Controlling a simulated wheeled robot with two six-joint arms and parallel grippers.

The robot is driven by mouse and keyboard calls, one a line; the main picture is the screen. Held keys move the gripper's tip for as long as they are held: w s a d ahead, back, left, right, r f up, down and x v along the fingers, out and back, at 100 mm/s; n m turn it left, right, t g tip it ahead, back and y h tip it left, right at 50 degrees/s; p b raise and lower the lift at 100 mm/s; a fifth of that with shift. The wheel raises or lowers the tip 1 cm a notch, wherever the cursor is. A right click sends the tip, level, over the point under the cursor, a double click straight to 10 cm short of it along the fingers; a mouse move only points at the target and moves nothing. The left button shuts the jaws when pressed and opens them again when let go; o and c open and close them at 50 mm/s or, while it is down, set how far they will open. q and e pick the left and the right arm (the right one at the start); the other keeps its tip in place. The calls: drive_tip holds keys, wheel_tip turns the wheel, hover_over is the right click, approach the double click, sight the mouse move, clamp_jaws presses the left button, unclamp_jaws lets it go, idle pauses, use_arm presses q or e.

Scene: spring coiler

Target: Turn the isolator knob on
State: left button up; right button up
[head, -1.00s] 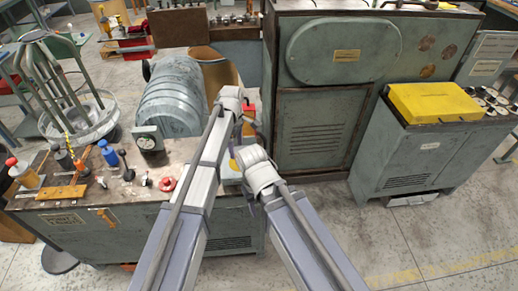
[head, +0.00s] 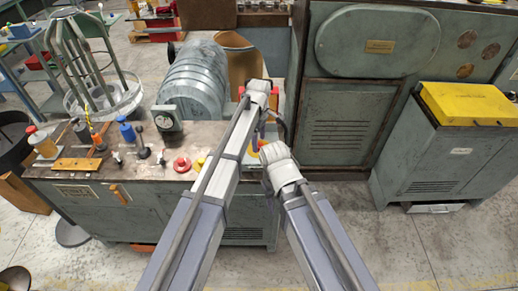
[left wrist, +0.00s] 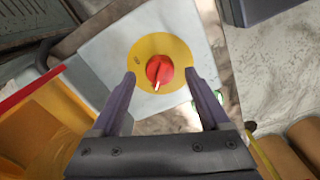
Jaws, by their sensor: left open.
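The isolator knob (left wrist: 159,69) is red, with a white pointer mark aimed down and slightly left in the left wrist view. It sits on a round yellow plate (left wrist: 174,45) with a small dark mark at its left, on a pale grey box face (left wrist: 112,50). My left gripper (left wrist: 161,76) is open, its two fingers either side of the knob with gaps to it. Whether the tips are level with the knob is unclear. In the head view the left gripper (head: 258,128) is over the bench's right end, partly hidden. My right gripper's fingers cannot be seen.
A grey ribbed housing (head: 192,80) stands behind. A tall green cabinet (head: 340,125) is close on the right. Floor is clear in front.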

use_arm(q)
drive_tip(key=shift+f+b, duration=0.4)
drive_tip(key=shift+f, duration=0.45)
drive_tip(key=shift+r, duration=0.1)
clamp_jaws()
